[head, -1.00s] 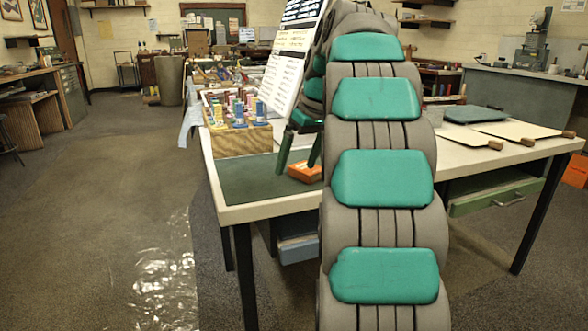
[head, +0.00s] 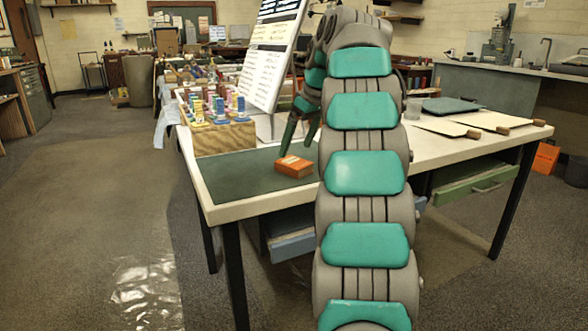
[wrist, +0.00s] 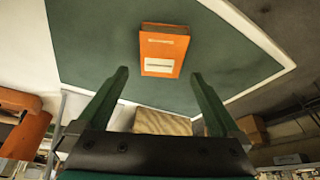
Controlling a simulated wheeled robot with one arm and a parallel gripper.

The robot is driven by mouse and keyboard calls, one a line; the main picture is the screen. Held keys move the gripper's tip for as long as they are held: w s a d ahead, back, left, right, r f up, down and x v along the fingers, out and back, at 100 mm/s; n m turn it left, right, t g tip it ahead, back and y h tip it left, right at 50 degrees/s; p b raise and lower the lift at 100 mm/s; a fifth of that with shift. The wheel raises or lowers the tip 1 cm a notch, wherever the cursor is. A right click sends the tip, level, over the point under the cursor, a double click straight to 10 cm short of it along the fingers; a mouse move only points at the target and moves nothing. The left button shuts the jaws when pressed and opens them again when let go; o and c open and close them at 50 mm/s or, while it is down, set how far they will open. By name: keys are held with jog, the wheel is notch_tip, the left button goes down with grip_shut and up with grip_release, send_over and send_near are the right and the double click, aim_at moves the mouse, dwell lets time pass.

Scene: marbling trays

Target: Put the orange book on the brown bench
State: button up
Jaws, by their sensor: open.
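The orange book (head: 295,168) lies flat on the dark green mat (head: 235,172) on the white-topped table. It also shows in the wrist view (wrist: 162,55), beyond and between my fingertips. My gripper (head: 297,150) is open and empty. Its green fingers point down just above and behind the book in the head view, and in the wrist view (wrist: 159,73) they spread to either side of it. Whether they touch the book cannot be told. A brown wooden workbench (head: 10,118) is cut off at the left edge; I cannot tell whether it is the brown bench.
A wooden box (head: 222,138) of coloured bottles and a leaning white chart board (head: 270,50) stand beside the mat. Pale boards (head: 440,126) and a glass (head: 413,108) are on the table's right half. Open floor (head: 85,190) lies to the left.

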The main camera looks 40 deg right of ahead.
aim_at(293, 161)
jog(key=shift+a+f, duration=0.1)
jog(key=shift+f, duration=0.65)
jog(key=shift+x, duration=1.45)
jog(key=shift+f+b, duration=0.25)
jog(key=shift+b, duration=0.15)
jog(key=shift+c, duration=0.2)
jog(key=c, duration=1.4)
jog(key=shift+r, duration=0.2)
